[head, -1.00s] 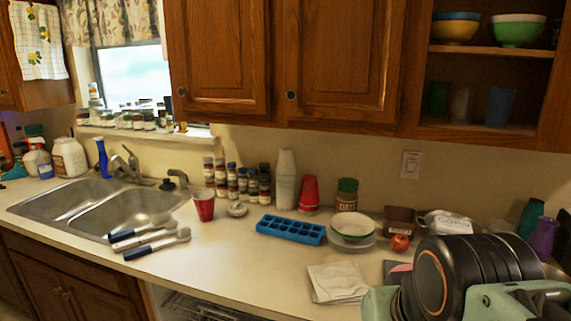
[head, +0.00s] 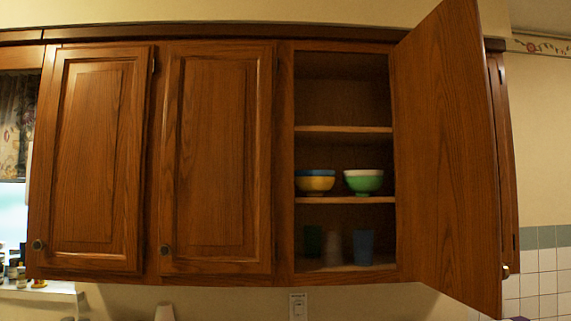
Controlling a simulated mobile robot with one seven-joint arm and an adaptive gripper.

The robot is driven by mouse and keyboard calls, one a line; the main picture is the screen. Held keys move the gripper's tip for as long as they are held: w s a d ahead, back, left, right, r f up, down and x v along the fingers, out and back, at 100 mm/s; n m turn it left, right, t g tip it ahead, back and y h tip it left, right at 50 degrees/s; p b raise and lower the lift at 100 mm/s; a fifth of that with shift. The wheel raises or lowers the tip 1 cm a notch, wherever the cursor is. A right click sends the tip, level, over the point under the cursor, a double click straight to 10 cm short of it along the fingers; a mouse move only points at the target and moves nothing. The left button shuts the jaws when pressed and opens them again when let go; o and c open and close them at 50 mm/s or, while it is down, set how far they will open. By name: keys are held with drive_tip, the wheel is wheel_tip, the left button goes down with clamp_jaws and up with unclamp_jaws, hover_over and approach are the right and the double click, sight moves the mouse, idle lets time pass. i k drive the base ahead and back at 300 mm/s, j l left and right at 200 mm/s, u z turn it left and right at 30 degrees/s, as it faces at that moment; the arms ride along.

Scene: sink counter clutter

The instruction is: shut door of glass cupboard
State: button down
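The glass cupboard (head: 345,197) is the rightmost bay of the brown wooden wall cupboards in the head view. Its door (head: 448,160) stands wide open, hinged on the right side and swung out toward me. A small knob shows at the door's lower right edge. Inside, stacked bowls, a yellow one (head: 314,184) and a green one (head: 363,184), sit on the middle shelf. A green glass (head: 313,241), a pale glass and a blue glass (head: 363,246) stand on the bottom shelf. My gripper is not in view.
Two closed cupboard doors, the left one (head: 95,160) and the middle one (head: 217,160), are beside the open bay. A light switch (head: 298,305) is on the wall below. The counter is out of view. The opening in front of the shelves looks clear.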

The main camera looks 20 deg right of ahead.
sight(452, 237)
drive_tip(key=l+u, duration=0.1)
drive_tip(key=l, duration=0.65)
drive_tip(key=k+l+u, duration=0.1)
drive_tip(key=l, duration=0.65)
drive_tip(key=l+u, duration=0.1)
drive_tip(key=l, duration=0.7)
drive_tip(key=k+l+u, duration=0.1)
drive_tip(key=l, duration=0.65)
drive_tip(key=k, duration=0.05)
